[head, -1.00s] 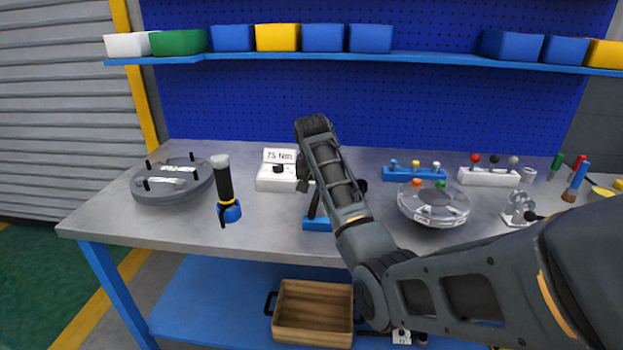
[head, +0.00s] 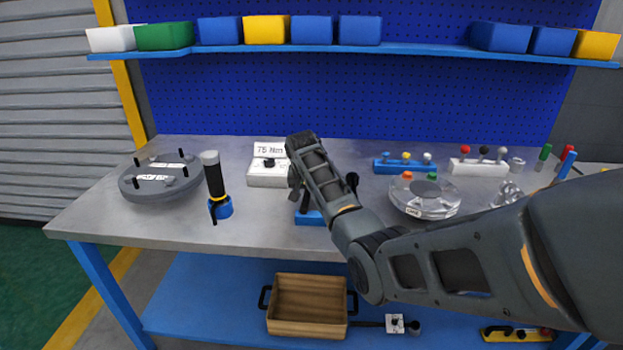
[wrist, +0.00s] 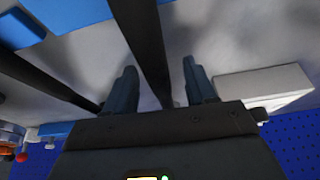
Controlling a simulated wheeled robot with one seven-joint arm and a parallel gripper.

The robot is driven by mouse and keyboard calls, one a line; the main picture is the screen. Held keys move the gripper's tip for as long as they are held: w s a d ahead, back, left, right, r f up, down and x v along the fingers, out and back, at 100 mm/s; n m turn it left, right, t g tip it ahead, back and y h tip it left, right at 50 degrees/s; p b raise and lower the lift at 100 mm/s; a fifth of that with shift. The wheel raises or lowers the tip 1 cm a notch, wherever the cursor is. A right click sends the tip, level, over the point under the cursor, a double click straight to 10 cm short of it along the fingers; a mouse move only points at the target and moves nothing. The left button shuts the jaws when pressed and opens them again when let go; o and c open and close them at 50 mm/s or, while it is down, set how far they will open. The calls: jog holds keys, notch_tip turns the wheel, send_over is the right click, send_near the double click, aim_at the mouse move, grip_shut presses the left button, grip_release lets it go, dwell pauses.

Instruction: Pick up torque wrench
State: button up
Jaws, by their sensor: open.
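The likely torque wrench is a dark bar (wrist: 146,45) that runs between my fingers in the wrist view. In the head view, dark upright parts stand at a blue block (head: 309,217), mostly hidden behind my arm. A round black knob (head: 352,180) shows just right of my wrist. My gripper (wrist: 160,68) is open, with one finger on each side of the bar. A gap shows beside the bar, and I see no clear contact. In the head view my gripper is mostly hidden by its own wrist.
A white 75 Nm box (head: 268,178) stands close by. A black-handled tool in a blue base (head: 216,190) and a grey round flange (head: 160,180) are further left. Another dark bar (wrist: 45,75) crosses the wrist view's left.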

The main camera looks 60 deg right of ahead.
jog(key=shift+c, duration=0.2)
grip_shut()
jog(key=shift+r, duration=0.1)
jog(key=shift+r, duration=0.15)
jog(key=shift+r, duration=0.25)
notch_tip(320, 180, up, 4)
jog(key=shift+s+d+f+b, duration=0.15)
jog(key=shift+f+b, duration=0.1)
jog(key=shift+b, duration=0.15)
jog(key=s+d+r+b, duration=0.1)
jog(key=s+d+r, duration=0.2)
jog(key=s+r, duration=0.3)
jog(key=s, duration=0.4)
jog(key=shift+s+d+r, duration=0.3)
jog(key=shift+s+r, duration=0.05)
